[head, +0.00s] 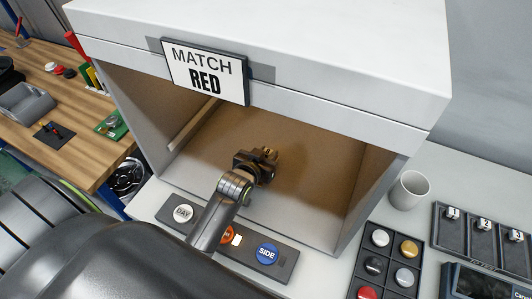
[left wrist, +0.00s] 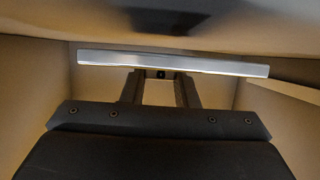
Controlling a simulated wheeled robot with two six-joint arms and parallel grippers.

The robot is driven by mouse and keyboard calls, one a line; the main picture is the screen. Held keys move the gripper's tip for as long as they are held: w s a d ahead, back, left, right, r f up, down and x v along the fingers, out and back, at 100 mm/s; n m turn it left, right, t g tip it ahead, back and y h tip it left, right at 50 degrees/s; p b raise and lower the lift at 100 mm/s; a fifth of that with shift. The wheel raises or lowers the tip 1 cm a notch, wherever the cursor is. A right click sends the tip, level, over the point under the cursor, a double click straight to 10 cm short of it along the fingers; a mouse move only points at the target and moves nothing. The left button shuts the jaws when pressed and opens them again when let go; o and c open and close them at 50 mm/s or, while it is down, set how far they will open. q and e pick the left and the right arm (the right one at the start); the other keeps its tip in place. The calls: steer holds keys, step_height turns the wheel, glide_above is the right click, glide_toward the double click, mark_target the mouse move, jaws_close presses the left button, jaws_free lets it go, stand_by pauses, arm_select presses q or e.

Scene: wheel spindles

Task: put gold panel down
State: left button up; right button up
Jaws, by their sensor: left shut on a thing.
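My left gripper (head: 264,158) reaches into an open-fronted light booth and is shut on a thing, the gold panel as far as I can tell. In the head view only a small gold-brown bit shows at the fingertips, against the tan interior. In the left wrist view, a thin flat panel (left wrist: 175,64) lies edge-on across the tips of my left gripper (left wrist: 161,76). Its edge looks silvery in this light. Its face is hidden, and I cannot tell whether it touches the booth floor. My right gripper is not in view.
The booth (head: 300,88) has side walls, a roof and a sign (head: 205,72) reading "MATCH RED". A button strip (head: 285,262) lies before it. A tray (head: 390,265) of coloured discs, a white cup (head: 409,190) and a numbered rack (head: 480,240) stand at right. A wooden bench (head: 75,80) is at left.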

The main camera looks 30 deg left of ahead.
arm_select(q)
steer(key=shift+s+f, duration=0.35)
steer(key=shift+f, duration=0.3)
steer(key=o, duration=1)
steer(key=shift+f, duration=0.1)
steer(key=shift+o, duration=0.2)
steer(key=shift+r, duration=0.45)
steer(key=v, duration=0.6)
steer(key=r+b+v, duration=0.1)
steer(key=v, duration=0.4)
steer(key=shift+s+r+b, duration=0.15)
steer(key=shift+b, duration=0.15)
